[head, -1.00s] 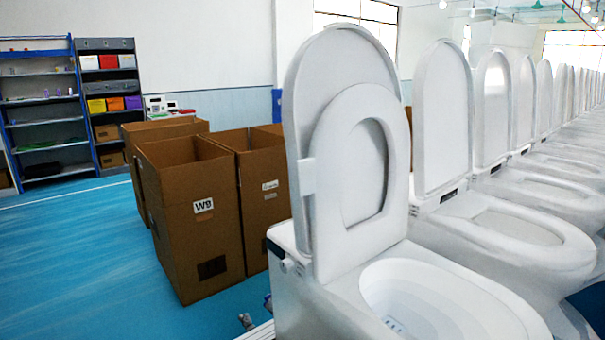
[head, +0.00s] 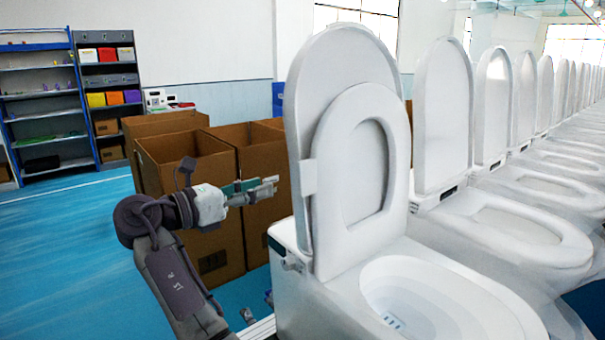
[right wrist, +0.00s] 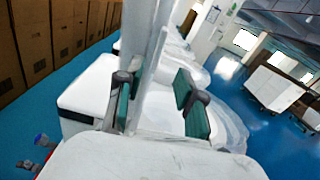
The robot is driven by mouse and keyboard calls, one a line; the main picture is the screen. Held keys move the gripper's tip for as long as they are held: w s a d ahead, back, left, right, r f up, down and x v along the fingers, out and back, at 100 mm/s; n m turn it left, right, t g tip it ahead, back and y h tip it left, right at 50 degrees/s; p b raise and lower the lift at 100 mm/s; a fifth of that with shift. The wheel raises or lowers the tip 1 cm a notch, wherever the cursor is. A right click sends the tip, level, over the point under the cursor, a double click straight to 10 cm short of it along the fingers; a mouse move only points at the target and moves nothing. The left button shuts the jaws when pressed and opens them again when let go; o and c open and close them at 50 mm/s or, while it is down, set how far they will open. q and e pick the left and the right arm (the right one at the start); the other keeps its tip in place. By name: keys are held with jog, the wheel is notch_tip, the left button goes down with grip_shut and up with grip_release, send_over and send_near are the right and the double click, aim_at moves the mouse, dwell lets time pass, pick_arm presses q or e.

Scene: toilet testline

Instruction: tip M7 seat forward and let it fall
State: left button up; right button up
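The nearest toilet (head: 290,310) has its lid (head: 305,100) upright and its seat (head: 345,165) raised against the lid. The bowl is open in front. I can read no M7 label. My right gripper (head: 262,187) is just left of the upright lid and seat, at about the height of the seat's lower half, with a small gap showing. In the right wrist view its green-padded fingers (right wrist: 158,98) are spread apart, with the lid and seat seen edge-on ahead between them. It holds nothing. My left gripper is not in view.
A row of similar toilets (head: 510,235) with raised lids runs back to the right. Open cardboard boxes (head: 185,160) stand behind my right arm. Shelves (head: 45,110) stand at the far left wall. Blue floor (head: 60,260) is clear at left.

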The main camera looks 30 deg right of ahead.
aim_at(299, 176)
jog(key=d, duration=0.3)
jog(key=d+p, duration=0.1)
jog(key=d, duration=0.2)
jog(key=d+p, duration=0.1)
jog(key=d, duration=0.3)
jog(key=shift+w+d, duration=0.1)
jog(key=shift+w, duration=0.25)
jog(key=shift+w+d+p, duration=0.1)
jog(key=shift+d+p, duration=0.2)
jog(key=shift+d, duration=0.5)
grip_shut()
